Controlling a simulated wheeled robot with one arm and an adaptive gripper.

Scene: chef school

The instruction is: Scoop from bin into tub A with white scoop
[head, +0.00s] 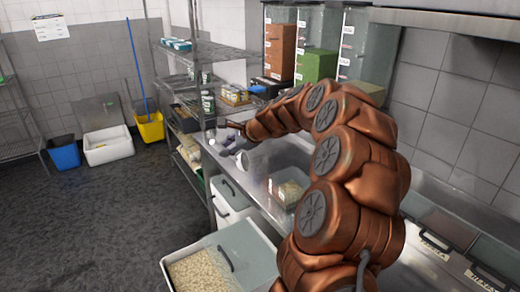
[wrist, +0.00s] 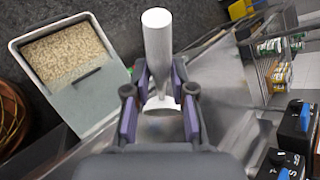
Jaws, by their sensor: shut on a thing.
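My gripper (wrist: 160,88) is shut on the white scoop (wrist: 157,42). The scoop's pale cylinder stands out beyond the purple finger pads in the wrist view, with a rounded pale part between them. In the head view my gripper (head: 232,140) is small and far along the counter, with a whitish part of the scoop (head: 243,160) beside it. The bin (head: 172,260) is open at the bottom, filled with pale grains, its lid pushed partly back. The bin also shows at upper left in the wrist view (wrist: 90,107). A clear tub (head: 291,192) with pale contents sits on the counter; no A label is readable.
The steel counter (head: 262,192) runs along the right wall under tall clear dispensers (head: 318,65). A loaded wire shelf (head: 205,55) stands beyond. A yellow bucket (head: 150,128), white tub (head: 107,148) and blue bin (head: 65,155) stand on the floor. The floor at left is clear.

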